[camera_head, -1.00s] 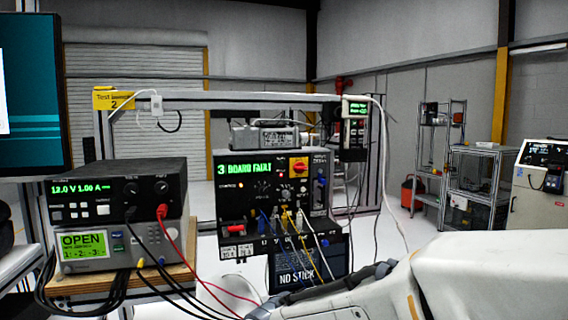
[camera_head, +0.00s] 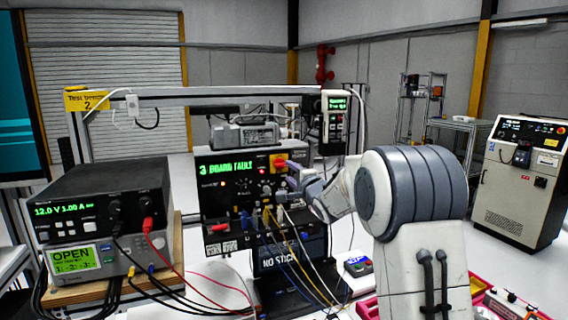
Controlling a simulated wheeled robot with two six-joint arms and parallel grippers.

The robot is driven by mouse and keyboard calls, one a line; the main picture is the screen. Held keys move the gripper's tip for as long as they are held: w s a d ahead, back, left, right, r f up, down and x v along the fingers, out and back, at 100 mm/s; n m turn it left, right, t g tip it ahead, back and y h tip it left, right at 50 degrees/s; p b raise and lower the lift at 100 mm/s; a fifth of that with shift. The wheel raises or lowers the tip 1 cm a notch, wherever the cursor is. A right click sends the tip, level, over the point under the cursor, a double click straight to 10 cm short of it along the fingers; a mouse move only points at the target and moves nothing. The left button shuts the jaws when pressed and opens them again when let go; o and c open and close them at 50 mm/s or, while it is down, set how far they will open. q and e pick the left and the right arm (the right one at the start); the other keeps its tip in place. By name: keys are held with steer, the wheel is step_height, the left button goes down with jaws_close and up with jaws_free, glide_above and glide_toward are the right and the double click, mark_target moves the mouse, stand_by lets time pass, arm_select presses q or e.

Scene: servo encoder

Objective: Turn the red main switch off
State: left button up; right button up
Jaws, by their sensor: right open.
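The red main switch (camera_head: 279,161) sits on a yellow plate at the upper right of the black test unit's front panel. The knob's exact angle is too small to read. My right gripper (camera_head: 291,174) is just below and to the right of the switch, in front of the panel. It is open, and its fingers are small and partly hidden by my own wrist. I cannot tell whether it touches the switch. The panel display (camera_head: 225,168) reads "3 BOARD FAULT" in green. My left gripper is not in view.
A power supply (camera_head: 105,212) showing 12.0 V stands on a shelf at left. Several coloured cables (camera_head: 285,240) hang from the test unit's lower front. A laptop-like screen (camera_head: 280,253) stands below it. A metal frame bar (camera_head: 200,96) crosses above.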

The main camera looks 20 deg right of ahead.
mark_target(282, 166)
steer(key=w+p, duration=0.1)
steer(key=w, duration=0.3)
steer(key=shift+w+a+r+p, duration=0.1)
steer(key=shift+w+p, duration=0.15)
steer(key=shift+p, duration=0.1)
steer(key=shift+w, duration=0.6)
jaws_close()
